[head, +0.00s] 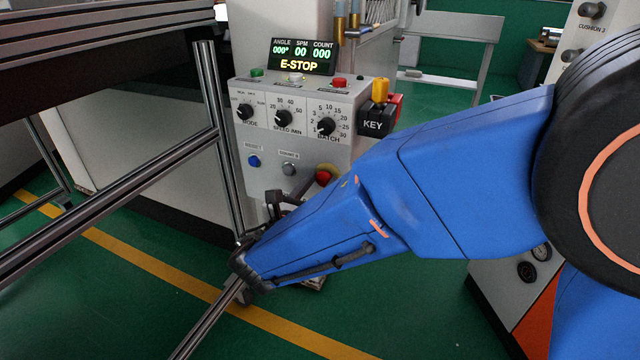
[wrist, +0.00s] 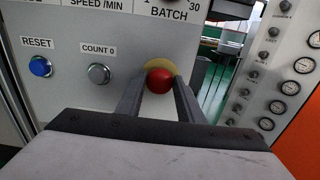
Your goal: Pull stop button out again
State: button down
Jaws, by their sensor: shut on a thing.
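The red stop button (wrist: 159,81) with its yellow surround sits low on the right of the grey control panel. In the head view the stop button (head: 323,176) shows just above my blue arm, partly hidden by it. My gripper (wrist: 158,88) has one finger on each side of the red button and is shut on it. The display (head: 301,57) above the panel reads E-STOP, with zeros for angle, SPM and count.
The panel (head: 262,128) carries three dials, a blue reset button (wrist: 40,66) and a grey count button (wrist: 98,74). A black KEY box (head: 377,121) sticks out at its right. Metal rails (head: 215,110) stand close on the left. Another gauge panel (wrist: 275,70) is at right.

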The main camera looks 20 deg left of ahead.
jog(key=shift+s, duration=0.55)
jog(key=c, duration=1.3)
grip_release()
jog(key=shift+o, duration=0.2)
jog(key=shift+s+a, duration=0.1)
jog(key=s+a, duration=0.1)
jog(key=s, duration=1.6)
jog(key=shift+s+a, duration=0.15)
